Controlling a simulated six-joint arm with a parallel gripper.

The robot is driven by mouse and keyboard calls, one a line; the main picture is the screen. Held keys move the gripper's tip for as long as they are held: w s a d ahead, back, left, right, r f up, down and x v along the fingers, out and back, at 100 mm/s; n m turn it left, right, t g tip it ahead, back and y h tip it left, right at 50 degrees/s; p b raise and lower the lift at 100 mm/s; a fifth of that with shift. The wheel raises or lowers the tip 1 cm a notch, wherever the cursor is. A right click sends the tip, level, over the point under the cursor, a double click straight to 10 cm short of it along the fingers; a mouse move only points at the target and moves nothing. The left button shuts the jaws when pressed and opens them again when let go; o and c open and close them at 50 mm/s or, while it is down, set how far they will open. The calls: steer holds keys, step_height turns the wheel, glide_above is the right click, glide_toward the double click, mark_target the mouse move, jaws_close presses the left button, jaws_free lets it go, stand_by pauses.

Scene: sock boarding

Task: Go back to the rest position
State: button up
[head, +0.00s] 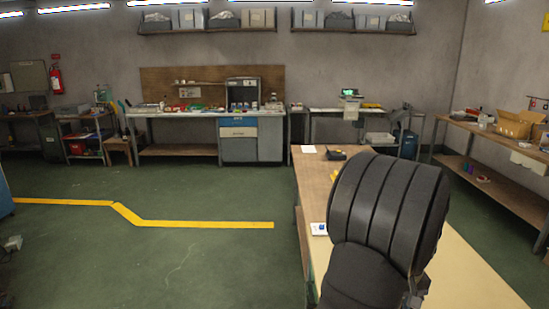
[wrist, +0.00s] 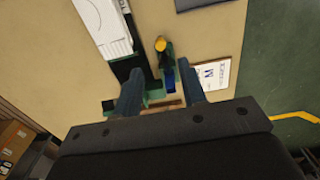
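My gripper (wrist: 156,74) shows in the wrist view with its two dark blue fingers spread apart. Nothing is visibly held between them. Beyond the fingertips is the pale tabletop, with a small blue-green fixture with a yellow knob (wrist: 161,45) partly seen between the fingers. In the head view my dark ribbed arm stands over the work table (head: 480,275) at the right and hides much of it. The gripper itself cannot be made out there. No sock can be made out in either view.
In the wrist view, a white machine (wrist: 103,25) lies left of the fingers, a printed card (wrist: 212,75) to the right and a dark flat item (wrist: 197,3) at the top. In the head view, a side bench with cardboard boxes (head: 515,125) stands at the right. Green floor (head: 200,190) is open at left.

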step_height(320, 180, down, 8)
steer(key=shift+r, duration=0.2)
stand_by(0.3)
step_height(320, 180, up, 17)
step_height(320, 180, down, 17)
steer(key=shift+a+f, duration=0.1)
steer(key=shift+w+a+m, duration=0.1)
steer(key=shift+a+m, duration=0.25)
steer(key=shift+m, duration=0.8)
steer(key=shift+w+a+m, duration=0.1)
steer(key=shift+a+m, duration=0.2)
steer(key=shift+m, duration=0.85)
